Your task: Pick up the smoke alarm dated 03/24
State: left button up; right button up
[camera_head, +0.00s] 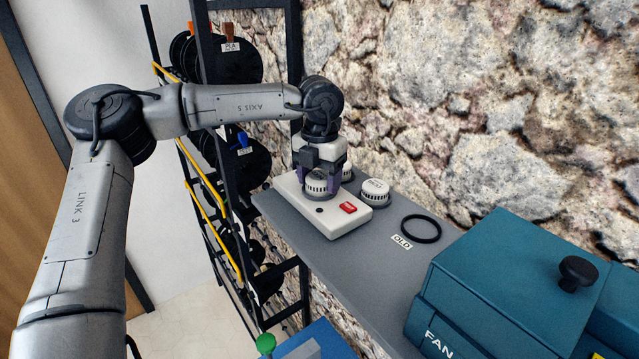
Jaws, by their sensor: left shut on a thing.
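A second white alarm (375,189) sits on the shelf just right of the box. The dates on the alarms are too small to read. My right gripper is not in view.
A black ring (421,228) lies on the grey shelf (372,262) beside a label reading OLD (401,242). A teal machine marked FAN (510,285) fills the lower right. A spool rack (215,150) stands left of the shelf, and a stone wall rises behind.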

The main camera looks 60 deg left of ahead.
pick_arm(q)
jog(key=shift+c, duration=1.4)
jog(key=shift+r, duration=0.15)
